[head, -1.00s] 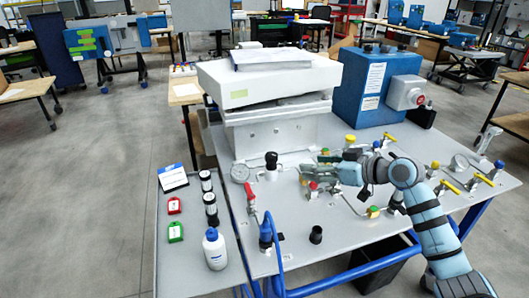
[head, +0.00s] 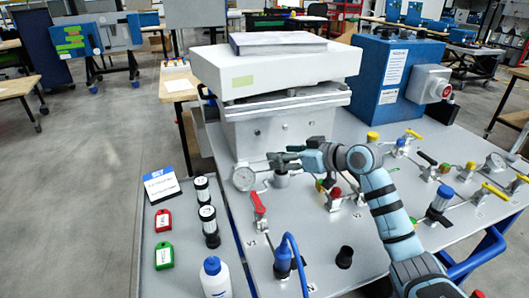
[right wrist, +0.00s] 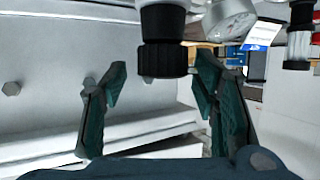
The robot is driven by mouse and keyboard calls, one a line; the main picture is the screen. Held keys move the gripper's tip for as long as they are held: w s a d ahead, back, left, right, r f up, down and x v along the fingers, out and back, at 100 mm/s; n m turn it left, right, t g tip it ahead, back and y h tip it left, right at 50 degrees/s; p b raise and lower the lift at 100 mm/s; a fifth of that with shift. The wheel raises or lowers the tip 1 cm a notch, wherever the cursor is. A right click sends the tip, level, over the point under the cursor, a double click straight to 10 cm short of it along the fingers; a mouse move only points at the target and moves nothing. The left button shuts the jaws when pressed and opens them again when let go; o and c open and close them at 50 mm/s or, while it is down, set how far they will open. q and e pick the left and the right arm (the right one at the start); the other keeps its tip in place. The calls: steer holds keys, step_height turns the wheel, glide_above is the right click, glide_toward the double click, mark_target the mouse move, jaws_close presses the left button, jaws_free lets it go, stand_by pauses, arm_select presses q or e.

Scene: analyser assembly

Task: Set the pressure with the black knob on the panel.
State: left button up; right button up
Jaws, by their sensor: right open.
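The black knob (right wrist: 163,60) has a ribbed rim and sits on a pale metal body in the right wrist view. My right gripper (right wrist: 158,72) is open, with one finger on each side of the knob and visible space at both sides. In the head view my right gripper (head: 281,160) is over the knob's place and mostly hides it; the grey body (head: 281,181) below shows. My left gripper is not in view.
A red-handled valve (head: 258,202) stands in front of the gauge. A large white box-shaped unit (head: 270,75) is close behind the knob. Several coloured valves lie to the right. A side tray (head: 180,280) holds a bottle, vials and tags.

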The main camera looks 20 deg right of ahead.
steer(key=shift+w+a+f, duration=0.25)
steer(key=shift+w+f, duration=0.1)
steer(key=shift+f, duration=0.2)
steer(key=shift+w+a, duration=0.1)
steer(key=shift+w, duration=0.15)
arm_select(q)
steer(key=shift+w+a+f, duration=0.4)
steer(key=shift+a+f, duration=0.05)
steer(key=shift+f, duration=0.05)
arm_select(e)
steer(key=shift+r, duration=0.1)
steer(key=shift+s, duration=0.1)
steer(key=shift+c, duration=0.4)
